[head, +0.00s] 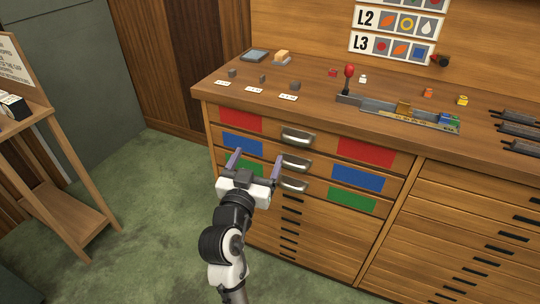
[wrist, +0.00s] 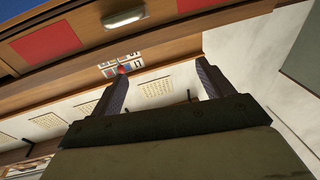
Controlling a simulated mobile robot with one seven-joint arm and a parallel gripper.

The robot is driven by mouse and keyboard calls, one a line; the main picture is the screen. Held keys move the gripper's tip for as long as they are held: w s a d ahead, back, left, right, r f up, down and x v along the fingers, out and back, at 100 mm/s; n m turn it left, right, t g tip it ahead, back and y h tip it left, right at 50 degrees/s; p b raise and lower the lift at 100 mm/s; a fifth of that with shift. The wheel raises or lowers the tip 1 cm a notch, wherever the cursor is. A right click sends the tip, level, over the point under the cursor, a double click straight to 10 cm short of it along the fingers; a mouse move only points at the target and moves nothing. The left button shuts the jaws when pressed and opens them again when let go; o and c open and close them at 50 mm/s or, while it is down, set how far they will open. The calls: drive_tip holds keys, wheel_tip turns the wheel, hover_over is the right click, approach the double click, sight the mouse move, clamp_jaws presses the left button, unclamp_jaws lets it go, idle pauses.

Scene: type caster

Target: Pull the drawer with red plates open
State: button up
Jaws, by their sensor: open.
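The drawer with red plates (head: 366,152) is the top one of the wooden cabinet. It looks shut. Its metal handle (head: 297,135) sits between two red plates, and the handle also shows in the wrist view (wrist: 124,18) at the upper left, beside a red plate (wrist: 46,42). My gripper (head: 255,161) is open and empty in front of the cabinet. In the head view its fingers appear below and left of the top handle, over the blue and green drawer fronts. I see no contact with any handle.
Drawers with blue plates (head: 357,179) and green plates (head: 352,199) lie below, with similar handles. The cabinet top (head: 310,92) carries small blocks, a red-knobbed lever (head: 349,77) and metal trays. A wooden stand (head: 62,190) is at left. Green floor is clear between.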

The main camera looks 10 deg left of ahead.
wheel_tip(320, 180, down, 4)
drive_tip(key=d+m+g+h, duration=0.1)
drive_tip(key=d+g+h, duration=0.1)
drive_tip(key=d, duration=0.1)
drive_tip(key=p, duration=0.2)
approach(294, 141)
drive_tip(key=shift+m+h, duration=0.3)
drive_tip(key=x, duration=0.8)
drive_tip(key=shift+a+f, duration=0.1)
drive_tip(key=shift+a, duration=0.05)
drive_tip(key=c, duration=1.2)
drive_tip(key=shift+c, duration=0.2)
